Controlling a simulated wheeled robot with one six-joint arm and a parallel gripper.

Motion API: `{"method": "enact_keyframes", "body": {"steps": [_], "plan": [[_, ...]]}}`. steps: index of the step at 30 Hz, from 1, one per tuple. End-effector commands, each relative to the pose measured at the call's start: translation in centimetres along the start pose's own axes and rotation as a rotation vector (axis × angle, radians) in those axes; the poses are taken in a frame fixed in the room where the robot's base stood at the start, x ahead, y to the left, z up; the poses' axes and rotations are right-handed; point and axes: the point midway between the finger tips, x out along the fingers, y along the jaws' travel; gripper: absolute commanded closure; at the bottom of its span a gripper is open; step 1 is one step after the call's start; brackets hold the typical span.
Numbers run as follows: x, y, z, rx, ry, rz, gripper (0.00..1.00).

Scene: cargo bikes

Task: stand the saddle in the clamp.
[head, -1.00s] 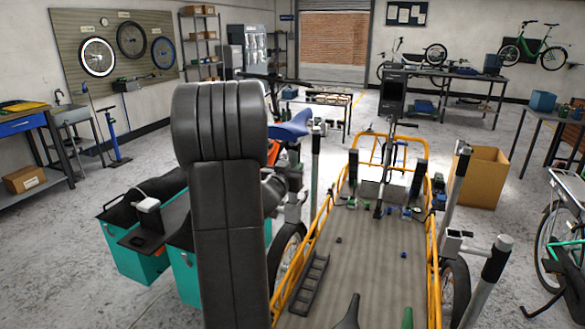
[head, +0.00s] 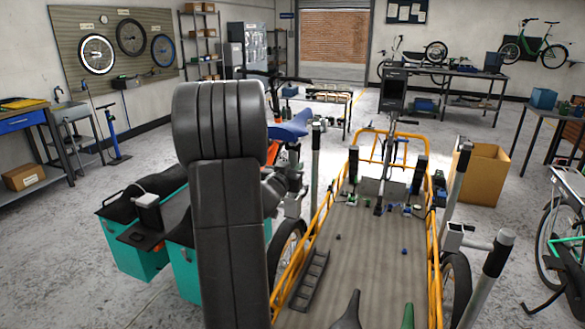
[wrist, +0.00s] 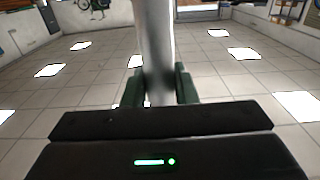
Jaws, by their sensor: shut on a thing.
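The blue saddle (head: 289,129) shows in the head view just right of my dark upper arm, tilted, with part of it hidden behind the arm. In the wrist view my gripper (wrist: 158,88) has its two dark green jaws shut on a pale grey post (wrist: 152,40), which looks like the saddle's seatpost. The saddle itself does not show in that view. A grey stand post (head: 316,150) rises just right of the saddle. A second stand with a clamp-like head (head: 458,238) is at the right. I cannot tell which clamp is meant.
An orange-framed cargo bike bed (head: 330,240) with small parts on it fills the middle. Teal panniers (head: 140,255) stand left of my arm. A cardboard box (head: 482,175) is at the right, and a low table (head: 330,97) stands behind the saddle.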

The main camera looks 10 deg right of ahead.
Motion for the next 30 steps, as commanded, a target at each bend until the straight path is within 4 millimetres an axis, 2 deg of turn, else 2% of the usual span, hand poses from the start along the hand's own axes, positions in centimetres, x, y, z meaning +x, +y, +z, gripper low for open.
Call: {"method": "enact_keyframes", "body": {"steps": [30], "plan": [[0.0,0.0,2.0,0.000,0.004,0.000,1.00]]}}
